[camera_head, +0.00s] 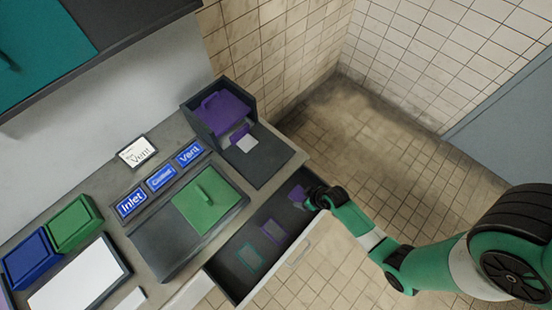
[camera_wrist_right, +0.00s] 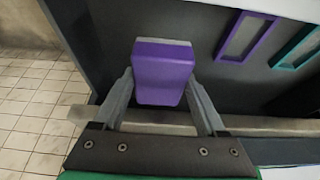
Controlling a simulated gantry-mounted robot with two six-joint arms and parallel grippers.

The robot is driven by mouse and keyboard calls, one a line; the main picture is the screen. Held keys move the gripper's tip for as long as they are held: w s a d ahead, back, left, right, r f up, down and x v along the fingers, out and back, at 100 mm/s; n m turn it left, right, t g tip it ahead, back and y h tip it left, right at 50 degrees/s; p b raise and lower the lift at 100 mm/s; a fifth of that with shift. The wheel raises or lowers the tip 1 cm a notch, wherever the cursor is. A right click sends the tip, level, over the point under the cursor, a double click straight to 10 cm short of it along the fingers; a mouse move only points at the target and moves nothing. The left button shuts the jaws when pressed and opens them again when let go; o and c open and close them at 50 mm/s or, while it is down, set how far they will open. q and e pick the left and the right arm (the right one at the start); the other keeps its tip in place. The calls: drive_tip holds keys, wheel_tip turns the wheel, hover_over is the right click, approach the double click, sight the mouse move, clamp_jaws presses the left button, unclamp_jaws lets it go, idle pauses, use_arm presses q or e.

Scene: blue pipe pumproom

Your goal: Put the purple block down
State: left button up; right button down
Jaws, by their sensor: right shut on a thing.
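The purple block (camera_head: 297,193) is held by my right gripper (camera_head: 306,197) at the right end of the open drawer (camera_head: 240,285). In the right wrist view the purple block (camera_wrist_right: 163,75) sits between the two grey fingers of my right gripper (camera_wrist_right: 162,92), which is shut on it. A purple outline (camera_head: 273,231) and a teal outline (camera_head: 249,257) mark the dark drawer floor. Both outlines also show in the right wrist view, the purple one (camera_wrist_right: 232,40) beside the block. Whether the block touches the drawer floor cannot be told. My left gripper is not in view.
A dark open box (camera_head: 196,124) with a purple panel stands at the counter's back right. A tray with a green lid (camera_head: 209,200) lies behind the drawer. Blue Inlet and Vent signs (camera_head: 131,203) stand behind it. The tiled floor (camera_head: 375,150) to the right is clear.

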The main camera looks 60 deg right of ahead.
drive_tip(key=shift+r, duration=0.1)
wheel_tip(320, 180, down, 6)
drive_tip(key=b, duration=0.5)
drive_tip(key=shift+f, duration=0.35)
drive_tip(key=shift+f+b, duration=0.9)
drive_tip(key=shift+f, duration=0.8)
drive_tip(key=shift+f, duration=0.2)
unclamp_jaws()
drive_tip(key=shift+r, duration=0.15)
